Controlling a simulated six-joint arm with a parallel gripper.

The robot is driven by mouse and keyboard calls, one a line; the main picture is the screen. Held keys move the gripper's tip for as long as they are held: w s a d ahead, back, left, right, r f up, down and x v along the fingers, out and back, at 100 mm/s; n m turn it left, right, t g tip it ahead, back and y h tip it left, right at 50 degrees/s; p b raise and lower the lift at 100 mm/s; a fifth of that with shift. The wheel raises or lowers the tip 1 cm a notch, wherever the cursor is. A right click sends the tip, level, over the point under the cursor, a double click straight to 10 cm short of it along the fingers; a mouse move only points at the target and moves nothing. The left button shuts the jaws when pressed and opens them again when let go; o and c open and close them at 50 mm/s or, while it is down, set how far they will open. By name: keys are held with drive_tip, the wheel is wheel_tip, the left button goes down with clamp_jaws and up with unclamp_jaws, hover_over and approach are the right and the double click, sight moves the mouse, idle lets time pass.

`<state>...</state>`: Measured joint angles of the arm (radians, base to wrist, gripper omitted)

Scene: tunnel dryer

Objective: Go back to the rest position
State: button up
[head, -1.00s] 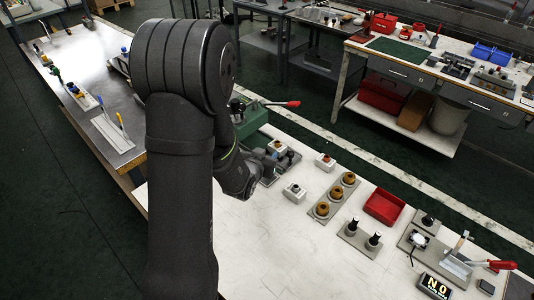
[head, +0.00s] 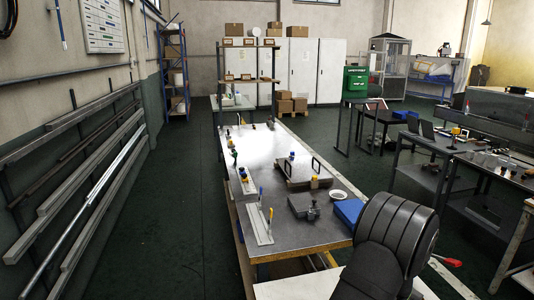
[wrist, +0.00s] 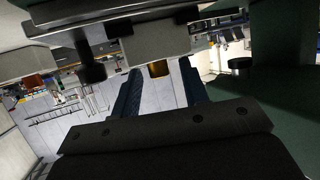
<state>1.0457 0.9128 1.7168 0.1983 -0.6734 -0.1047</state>
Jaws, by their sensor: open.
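My gripper (wrist: 160,80) shows in the wrist view as two dark blue fingers standing apart, open, with nothing clasped between them. A grey box-shaped thing (wrist: 150,42) with an orange-brown knob (wrist: 158,68) lies just beyond the fingertips. The knob lines up with the gap between the fingers; I cannot tell how near it is. In the head view part of my arm shows at the lower right, and my gripper is out of that picture.
A long metal-topped table (head: 285,232) carries a blue box (head: 349,212), a grey clamp block (head: 303,206) and a white plate with upright tools (head: 259,225). Wall rails (head: 75,205) stand at the left. The floor between the rails and table is clear.

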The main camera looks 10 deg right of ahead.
drive_tip(key=shift+a+r, duration=0.1)
drive_tip(key=shift+r, duration=1.3)
drive_tip(key=shift+f, duration=0.1)
